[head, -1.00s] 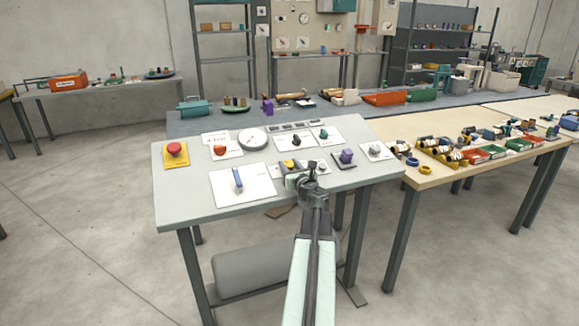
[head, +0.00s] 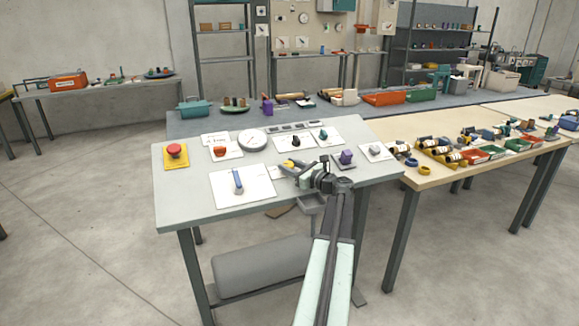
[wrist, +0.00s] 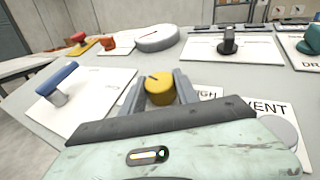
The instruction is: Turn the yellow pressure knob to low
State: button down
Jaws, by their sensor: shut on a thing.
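The yellow pressure knob (wrist: 158,90) is a round knob with a short dark pointer mark on top. It stands between the two grey fingers of my gripper (wrist: 159,93) in the wrist view, and they are shut on it. In the head view my gripper (head: 290,169) reaches in from the right at the panel's middle, and the yellow knob (head: 288,163) shows only as a small patch. A label ending in "GH" (wrist: 207,93) lies right of the knob. The rest of its label is hidden behind my gripper.
A blue lever (wrist: 58,82) stands left of the knob. A dark knob (wrist: 228,40), a teal knob (wrist: 312,40) and a round gauge (wrist: 157,38) stand behind. A purple knob (head: 346,157) is close to my wrist. A red button (head: 174,150) sits far left.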

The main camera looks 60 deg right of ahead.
jog(key=shift+n+y, duration=0.7)
jog(key=c, duration=0.9)
grip_release()
jog(key=s, duration=0.5)
jog(key=s+a, duration=0.1)
jog(key=s, duration=0.1)
jog(key=shift+s+r, duration=0.15)
jog(key=shift+s, duration=0.2)
jog(key=shift+r+p, duration=0.15)
jog(key=shift+p, duration=0.2)
